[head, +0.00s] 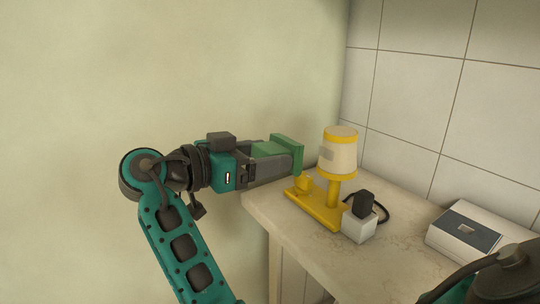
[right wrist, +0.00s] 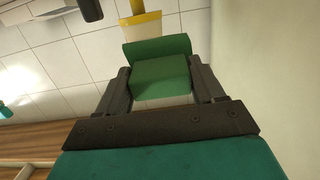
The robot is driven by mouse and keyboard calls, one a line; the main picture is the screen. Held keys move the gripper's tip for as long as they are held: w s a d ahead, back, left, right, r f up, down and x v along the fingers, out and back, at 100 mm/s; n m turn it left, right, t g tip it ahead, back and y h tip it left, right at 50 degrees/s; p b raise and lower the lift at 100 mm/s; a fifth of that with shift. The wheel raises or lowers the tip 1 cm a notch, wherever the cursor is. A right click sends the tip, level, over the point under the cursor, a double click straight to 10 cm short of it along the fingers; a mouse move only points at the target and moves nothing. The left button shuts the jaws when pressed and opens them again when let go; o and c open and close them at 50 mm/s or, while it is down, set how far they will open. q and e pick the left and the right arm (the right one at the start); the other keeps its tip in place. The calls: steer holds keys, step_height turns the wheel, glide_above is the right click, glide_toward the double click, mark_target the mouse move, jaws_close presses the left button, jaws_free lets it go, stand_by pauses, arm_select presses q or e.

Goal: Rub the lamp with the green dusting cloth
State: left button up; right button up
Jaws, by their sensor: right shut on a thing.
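The lamp (head: 338,155) has a cream shade with yellow bands and a yellow stem and base. It stands upright near the left edge of the stone-coloured tabletop, and part of it shows beyond the cloth in the right wrist view (right wrist: 141,22). My right gripper (head: 285,158) is shut on the green dusting cloth (head: 287,143), a folded block that also fills the jaws in the right wrist view (right wrist: 160,78). In the head view the cloth is just left of the shade at about its height, with a small gap between them. My left gripper is not in view.
A white block with a black plug (head: 363,205) and dark cable stands right of the lamp base. A white box with a dark panel (head: 466,231) lies farther right. The tabletop (head: 385,275) is bare at the front. A plain wall and a tiled wall close in behind.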

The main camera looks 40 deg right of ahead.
steer(key=shift+a, duration=0.1)
steer(key=shift+w+a+r, duration=0.1)
steer(key=shift+a, duration=0.6)
steer(key=shift+w+a+r, duration=0.1)
steer(key=shift+a, duration=0.6)
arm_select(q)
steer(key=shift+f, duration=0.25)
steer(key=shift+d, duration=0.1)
arm_select(e)
steer(key=d, duration=0.1)
steer(key=d+b, duration=0.1)
steer(key=d, duration=0.1)
steer(key=d+f, duration=0.1)
steer(key=d, duration=0.1)
steer(key=shift+s+d+b, duration=0.2)
steer(key=shift+s+b, duration=0.1)
steer(key=shift+s, duration=0.05)
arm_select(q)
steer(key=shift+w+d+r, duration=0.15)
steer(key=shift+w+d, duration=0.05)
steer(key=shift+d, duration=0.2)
arm_select(e)
steer(key=shift+d, duration=0.8)
